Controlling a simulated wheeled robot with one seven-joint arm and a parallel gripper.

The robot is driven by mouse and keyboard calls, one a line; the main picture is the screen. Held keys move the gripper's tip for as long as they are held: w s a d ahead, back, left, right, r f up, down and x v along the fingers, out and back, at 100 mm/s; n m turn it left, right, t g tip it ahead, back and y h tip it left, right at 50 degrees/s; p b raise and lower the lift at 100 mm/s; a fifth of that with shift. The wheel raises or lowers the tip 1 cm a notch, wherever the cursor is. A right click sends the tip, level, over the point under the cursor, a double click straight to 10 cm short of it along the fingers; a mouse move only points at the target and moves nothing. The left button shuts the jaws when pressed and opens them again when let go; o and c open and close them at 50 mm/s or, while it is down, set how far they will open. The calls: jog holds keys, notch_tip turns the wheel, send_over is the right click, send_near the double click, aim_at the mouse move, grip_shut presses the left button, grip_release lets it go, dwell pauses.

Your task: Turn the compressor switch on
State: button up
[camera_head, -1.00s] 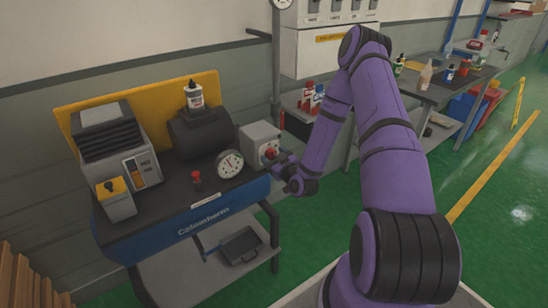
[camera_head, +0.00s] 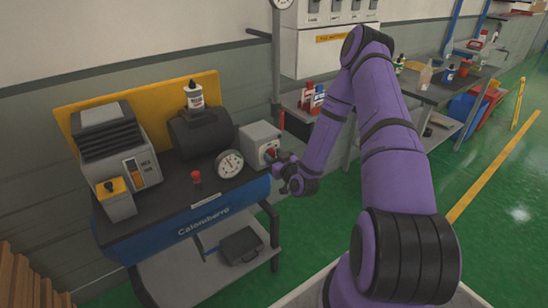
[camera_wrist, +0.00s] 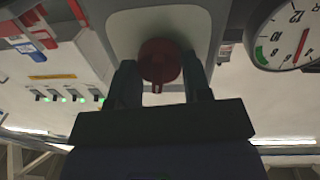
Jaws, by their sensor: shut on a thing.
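The compressor switch is a red round knob (camera_wrist: 160,62) on the face of a light grey box (camera_head: 260,137) at the right end of the compressor bench. My gripper (camera_wrist: 160,72) has one dark finger on each side of the knob and is shut on it. In the head view my gripper (camera_head: 275,157) reaches the box from the right, and its fingers largely hide the knob. A small tab shows at the knob's lower edge in the wrist view. The marking around the knob is not readable.
A round gauge (camera_head: 229,163) stands just left of the box and shows close by in the wrist view. A small red-topped lever (camera_head: 196,177), a dark cylinder tank (camera_head: 200,134) and a grey vented unit (camera_head: 112,137) share the bench. Green floor is clear to the right.

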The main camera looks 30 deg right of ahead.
jog(key=m, duration=0.5)
jog(key=shift+d, duration=0.1)
jog(key=m, duration=0.4)
jog(key=shift+m+g+y, duration=0.3)
dwell(0.4)
jog(key=o, duration=0.9)
jog(key=shift+s, duration=0.1)
jog(key=s, duration=1)
jog(key=shift+s+r, duration=0.35)
